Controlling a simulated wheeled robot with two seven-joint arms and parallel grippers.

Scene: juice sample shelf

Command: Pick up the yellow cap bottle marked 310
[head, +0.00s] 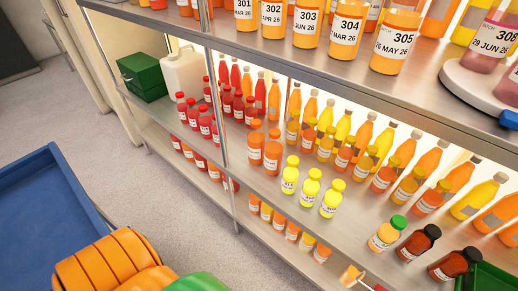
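Three small bottles with yellow caps and bright yellow contents stand upright in a group on the middle shelf: a left one (289,176), a middle one (310,188) and a right one (332,199). Their white labels are too small to read, so I cannot tell which is marked 310. Larger bottles on the top shelf carry readable numbers, among them 304 (347,30), 305 (395,42) and 308 (489,40). Neither of my grippers is recognisable in view.
Two orange-capped bottles (272,152) stand left of the yellow group. A green-capped bottle (387,234) and dark-capped bottles (418,243) stand to the right. The top shelf edge (330,70) overhangs, and a metal post (214,90) rises left. A blue bin (40,215) stands on the floor.

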